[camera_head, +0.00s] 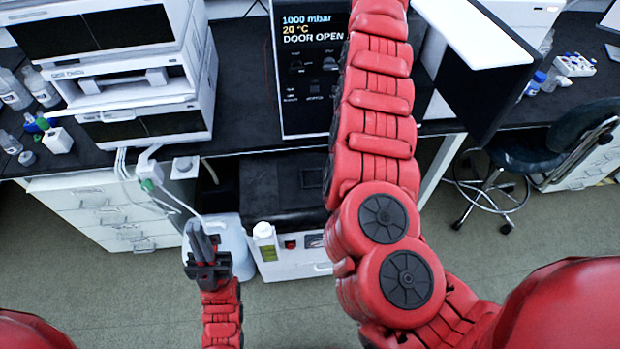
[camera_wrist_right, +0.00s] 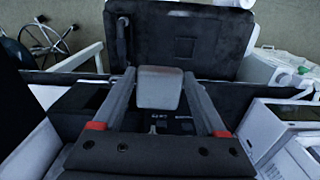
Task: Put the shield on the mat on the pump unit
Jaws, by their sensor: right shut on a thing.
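In the right wrist view my right gripper (camera_wrist_right: 160,76) is shut on a grey block-like piece (camera_wrist_right: 158,95), which I take to be the shield or part of it. Its full shape cannot be told. The pump unit (camera_head: 290,262) stands low under the bench, white at the front, with a black mat (camera_head: 270,185) on top. My right arm hides the mat's right part; the mat also shows beyond the fingers in the wrist view (camera_wrist_right: 215,40). The right gripper is out of the head view. My left gripper (camera_head: 206,240) is empty, upright, in front of a pale jug (camera_head: 236,240).
A black control unit (camera_head: 305,110) reading DOOR OPEN stands on the bench beside my right arm. A dark open door panel (camera_head: 475,75) juts out at the right. A white instrument stack (camera_head: 130,85) is at left. A stool (camera_head: 545,150) stands at right.

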